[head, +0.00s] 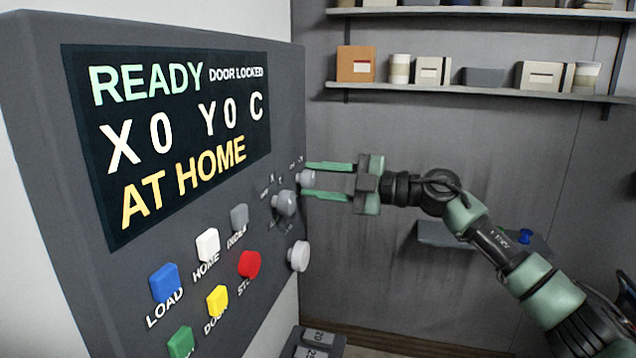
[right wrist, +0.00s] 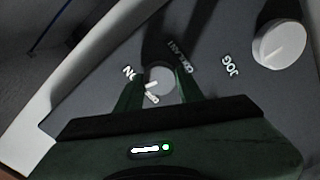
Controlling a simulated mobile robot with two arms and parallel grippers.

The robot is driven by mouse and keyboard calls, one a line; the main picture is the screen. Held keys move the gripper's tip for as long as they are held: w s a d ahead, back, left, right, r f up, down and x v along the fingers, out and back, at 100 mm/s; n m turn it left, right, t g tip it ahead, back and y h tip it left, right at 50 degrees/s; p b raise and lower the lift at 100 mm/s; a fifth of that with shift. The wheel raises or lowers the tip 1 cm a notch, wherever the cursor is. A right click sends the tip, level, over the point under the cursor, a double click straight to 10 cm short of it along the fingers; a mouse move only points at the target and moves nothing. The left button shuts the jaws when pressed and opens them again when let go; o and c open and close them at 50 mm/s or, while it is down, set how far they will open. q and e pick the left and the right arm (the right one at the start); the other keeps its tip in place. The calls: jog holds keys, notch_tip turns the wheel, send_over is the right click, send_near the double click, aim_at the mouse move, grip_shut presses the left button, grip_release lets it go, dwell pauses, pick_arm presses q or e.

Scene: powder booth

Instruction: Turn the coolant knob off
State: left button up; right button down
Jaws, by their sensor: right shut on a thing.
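The coolant knob (head: 307,179) is a small pale round knob at the upper right of the grey control panel. My right gripper (head: 304,180) has its two green fingers on either side of it, shut on it. In the right wrist view the knob (right wrist: 160,79) sits between the fingertips of my right gripper (right wrist: 161,84). An ON label (right wrist: 130,73) shows beside it, and another small label below is partly covered. The knob's exact pointer angle is hard to tell. My left gripper is out of view.
A larger grey knob (head: 285,203) and a white knob (head: 299,256) are close below. Coloured buttons, including a red one (head: 249,264), fill the panel's lower part. The screen (head: 180,130) reads READY, DOOR LOCKED, AT HOME. Shelves (head: 470,92) hang on the back wall.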

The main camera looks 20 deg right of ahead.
jog(key=n+b, duration=0.1)
jog(key=n, duration=0.1)
jog(key=n+b, duration=0.1)
jog(key=n, duration=0.2)
jog(key=shift+a+f+n, duration=0.1)
jog(key=shift+f+n, duration=0.1)
jog(key=shift+n, duration=0.1)
jog(key=n+b, duration=0.2)
jog(key=n, duration=0.2)
jog(key=shift+n, duration=0.4)
jog(key=shift+b, duration=0.3)
jog(key=c, duration=0.9)
grip_release()
jog(key=b+v, duration=0.3)
jog(key=v, duration=0.4)
jog(key=shift+s+d, duration=0.25)
jog(key=shift+d, duration=0.05)
